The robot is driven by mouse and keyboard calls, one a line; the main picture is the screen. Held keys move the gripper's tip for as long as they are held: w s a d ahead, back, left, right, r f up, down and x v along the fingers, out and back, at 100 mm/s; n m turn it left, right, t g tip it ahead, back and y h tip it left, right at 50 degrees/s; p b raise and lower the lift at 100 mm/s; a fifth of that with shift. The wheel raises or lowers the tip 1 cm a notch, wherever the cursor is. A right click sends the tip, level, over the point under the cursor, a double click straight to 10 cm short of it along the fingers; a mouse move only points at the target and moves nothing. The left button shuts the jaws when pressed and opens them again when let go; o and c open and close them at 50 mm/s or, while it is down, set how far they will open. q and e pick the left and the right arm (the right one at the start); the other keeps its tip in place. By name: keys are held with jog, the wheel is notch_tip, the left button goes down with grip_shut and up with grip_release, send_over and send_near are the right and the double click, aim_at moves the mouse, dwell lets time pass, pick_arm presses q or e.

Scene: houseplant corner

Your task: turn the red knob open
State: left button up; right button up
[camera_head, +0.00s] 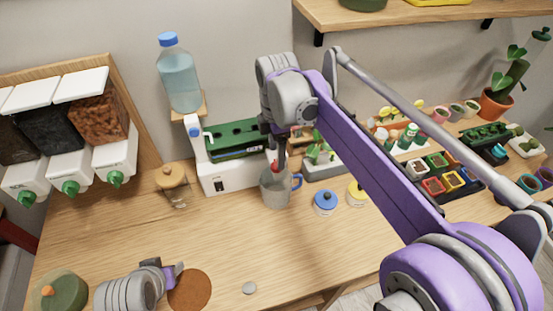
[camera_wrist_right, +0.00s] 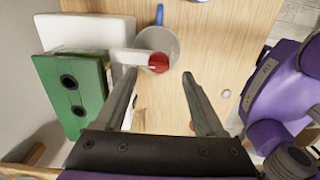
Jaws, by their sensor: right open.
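The red knob (camera_head: 273,166) sits on a white arm that reaches out from a white unit (camera_head: 236,174). In the right wrist view the round red knob (camera_wrist_right: 158,63) is at the end of this arm, over a grey mug (camera_wrist_right: 160,43). My right gripper (camera_wrist_right: 159,76) is open, its fingertips apart on either side of the knob's near edge; I cannot tell whether they touch it. In the head view the right gripper (camera_head: 279,158) comes down just above the mug and partly hides the knob. My left gripper (camera_head: 174,271) is low at the left; its jaw opening is unclear.
The mug's blue handle (camera_head: 297,181) faces right. A green tray (camera_head: 232,140) sits on the white unit, with a water bottle (camera_head: 179,78) behind. A cork-topped jar (camera_head: 172,182) and a blue-lidded jar (camera_head: 325,202) flank the mug. The front table (camera_head: 300,250) is mostly clear.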

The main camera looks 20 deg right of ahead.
jog(key=shift+w+f, duration=0.1)
jog(key=shift+f, duration=1.8)
grip_shut()
